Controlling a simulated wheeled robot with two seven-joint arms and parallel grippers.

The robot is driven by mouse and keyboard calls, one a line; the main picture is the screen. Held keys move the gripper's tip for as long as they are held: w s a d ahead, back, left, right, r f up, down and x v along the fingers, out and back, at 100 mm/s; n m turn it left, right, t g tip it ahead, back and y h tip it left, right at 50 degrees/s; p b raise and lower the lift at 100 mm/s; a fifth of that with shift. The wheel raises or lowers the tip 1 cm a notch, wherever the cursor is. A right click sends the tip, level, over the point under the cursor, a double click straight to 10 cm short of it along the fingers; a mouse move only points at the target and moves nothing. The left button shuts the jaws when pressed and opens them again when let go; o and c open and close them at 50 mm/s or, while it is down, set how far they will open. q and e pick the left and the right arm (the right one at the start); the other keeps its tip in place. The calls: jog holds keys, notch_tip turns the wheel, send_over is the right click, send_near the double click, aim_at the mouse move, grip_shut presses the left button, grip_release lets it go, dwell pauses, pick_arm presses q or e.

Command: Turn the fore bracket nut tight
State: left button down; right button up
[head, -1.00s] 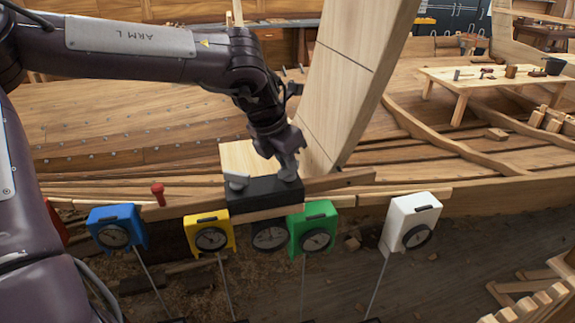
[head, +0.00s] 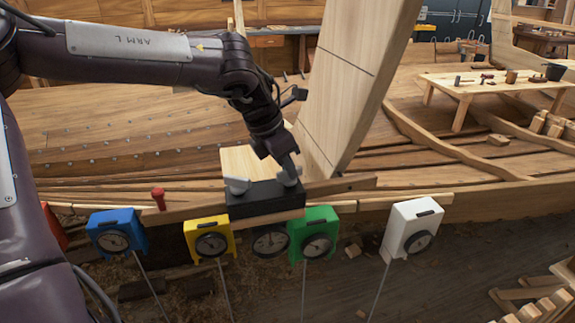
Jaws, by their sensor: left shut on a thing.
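A black bracket (head: 262,199) sits on the hull's top plank edge beside a pale wood block (head: 243,160). My left gripper (head: 289,176) points down at the bracket's right end. It is shut on the fore bracket nut there, which its fingers mostly hide. How far that nut has turned cannot be told. My right gripper is not in view.
Blue (head: 116,232), yellow (head: 207,239), green (head: 316,232) and white (head: 412,228) dial boxes line the near plank, with a dark dial (head: 270,242) below the bracket. A red-topped peg (head: 158,198) stands left. A tall wooden post (head: 358,85) rises close behind my gripper.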

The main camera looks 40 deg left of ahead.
pick_arm(q)
jog(key=c, duration=1.5)
grip_release()
jog(key=shift+b+v, duration=0.85)
jog(key=shift+v, duration=3.05)
jog(key=shift+s+a, duration=0.1)
